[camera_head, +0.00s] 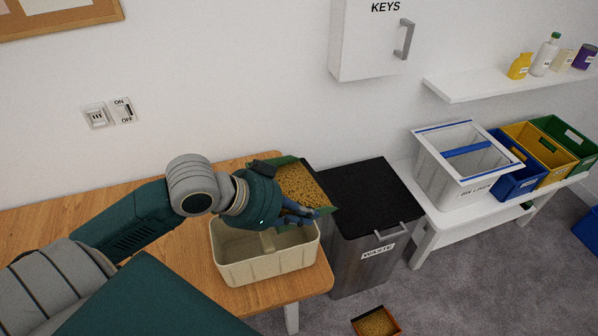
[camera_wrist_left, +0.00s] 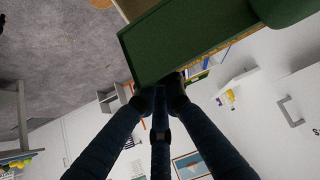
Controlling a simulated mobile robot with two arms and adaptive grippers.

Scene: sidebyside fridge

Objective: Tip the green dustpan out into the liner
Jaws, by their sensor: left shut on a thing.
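The green dustpan (camera_head: 327,211) is full of yellow-brown granules (camera_head: 300,187). The left wrist view shows the dustpan's green underside (camera_wrist_left: 185,40) at the fingertips (camera_wrist_left: 168,95). My right gripper is not in view.
The waste bin (camera_head: 367,255) stands between the wooden table (camera_head: 120,213) and the white bench (camera_head: 428,243), lid shut. Blue, yellow and green crates (camera_head: 540,152) are at the right. An orange-rimmed tray of granules (camera_head: 376,322) lies on the floor. A key cabinet (camera_head: 368,45) hangs above.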

